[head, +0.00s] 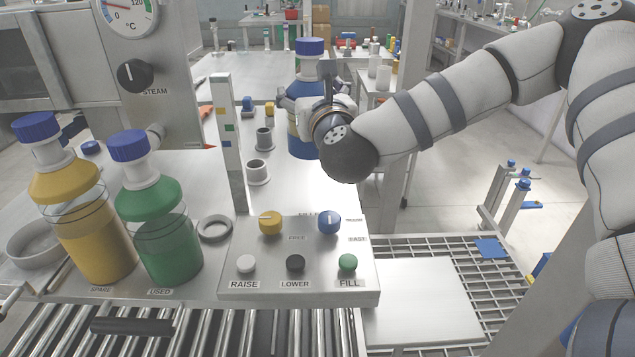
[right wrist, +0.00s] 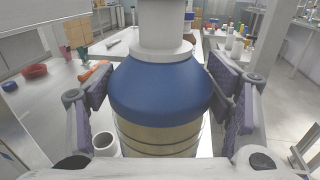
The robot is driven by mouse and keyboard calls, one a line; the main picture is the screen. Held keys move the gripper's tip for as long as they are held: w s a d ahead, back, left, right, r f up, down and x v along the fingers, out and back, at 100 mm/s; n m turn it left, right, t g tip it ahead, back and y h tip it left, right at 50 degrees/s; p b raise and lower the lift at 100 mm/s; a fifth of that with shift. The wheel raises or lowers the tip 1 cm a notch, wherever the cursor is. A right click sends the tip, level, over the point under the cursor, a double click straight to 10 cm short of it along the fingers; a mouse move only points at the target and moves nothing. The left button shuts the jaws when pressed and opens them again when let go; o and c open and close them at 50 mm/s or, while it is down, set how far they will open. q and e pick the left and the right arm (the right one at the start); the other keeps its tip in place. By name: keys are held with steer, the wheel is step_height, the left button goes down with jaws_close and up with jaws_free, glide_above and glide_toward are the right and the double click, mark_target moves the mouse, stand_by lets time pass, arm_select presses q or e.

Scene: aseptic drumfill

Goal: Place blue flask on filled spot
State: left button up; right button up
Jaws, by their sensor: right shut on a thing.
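In the right wrist view the flask's blue shoulder (right wrist: 160,88) sits between the two purple-padded fingers. I cannot tell whether its base touches the bench. A yellow flask (head: 97,238) stands at the SPARE label and a green flask (head: 166,243) at the USED label. A partly hidden label (head: 308,214) lies behind the knobs. My left gripper is not seen.
A control box (head: 300,262) with knobs and buttons stands at the front. A marked steel post (head: 229,140) rises behind it. Two small grey cups (head: 258,170) and a grey ring (head: 214,228) are on the bench. Rollers (head: 230,335) run along the front.

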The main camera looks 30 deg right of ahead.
step_height(320, 180, down, 10)
steer(key=b, duration=0.3)
steer(key=shift+f+b, duration=0.25)
steer(key=shift+b, duration=0.05)
steer(key=shift+r, duration=0.35)
steer(key=o, duration=1.5)
steer(key=shift+f, duration=0.2)
steer(key=o, duration=0.4)
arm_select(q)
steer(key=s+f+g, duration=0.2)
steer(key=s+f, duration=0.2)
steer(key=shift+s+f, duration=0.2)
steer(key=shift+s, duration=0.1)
arm_select(e)
steer(key=shift+r, duration=0.1)
steer(key=shift+r, duration=0.1)
